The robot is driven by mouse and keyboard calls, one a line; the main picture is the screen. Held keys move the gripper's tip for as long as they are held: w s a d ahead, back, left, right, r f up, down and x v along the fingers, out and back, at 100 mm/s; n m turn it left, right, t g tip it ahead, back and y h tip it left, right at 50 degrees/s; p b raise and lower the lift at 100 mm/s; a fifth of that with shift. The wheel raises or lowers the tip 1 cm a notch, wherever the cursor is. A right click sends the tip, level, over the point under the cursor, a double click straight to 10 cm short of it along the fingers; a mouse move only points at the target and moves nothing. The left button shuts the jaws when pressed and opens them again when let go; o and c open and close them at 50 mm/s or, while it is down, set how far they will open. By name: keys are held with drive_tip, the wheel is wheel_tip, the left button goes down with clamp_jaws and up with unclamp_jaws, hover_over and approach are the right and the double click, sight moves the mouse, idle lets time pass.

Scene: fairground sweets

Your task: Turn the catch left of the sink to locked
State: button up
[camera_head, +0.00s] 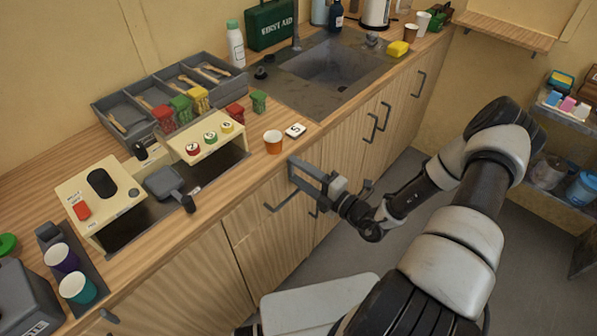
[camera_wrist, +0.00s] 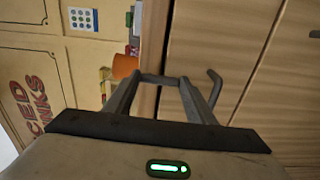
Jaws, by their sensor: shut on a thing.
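My gripper (camera_head: 296,174) is at the cupboard fronts just below the counter edge, in front of the sink's left side. In the wrist view my gripper (camera_wrist: 160,88) has its two fingers reaching forward, with a short grey bar (camera_wrist: 160,78) across their tips. This bar seems to be the catch, and the fingers are closed on it. Its turn position and any locked mark cannot be made out. The sink (camera_head: 335,62) is a grey basin at the back of the counter. My fingers hide much of the catch in the head view.
A bar handle (camera_head: 283,203) sticks out from the cupboard front at lower left. It may be the curved handle (camera_wrist: 215,85) in the wrist view.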

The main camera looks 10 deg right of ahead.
drive_tip(key=o, duration=1)
drive_tip(key=shift+o, duration=0.2)
drive_tip(key=v, duration=1.7)
drive_tip(key=shift+s+d+b, duration=0.15)
drive_tip(key=shift+s+b, duration=0.05)
drive_tip(key=shift+b, duration=0.2)
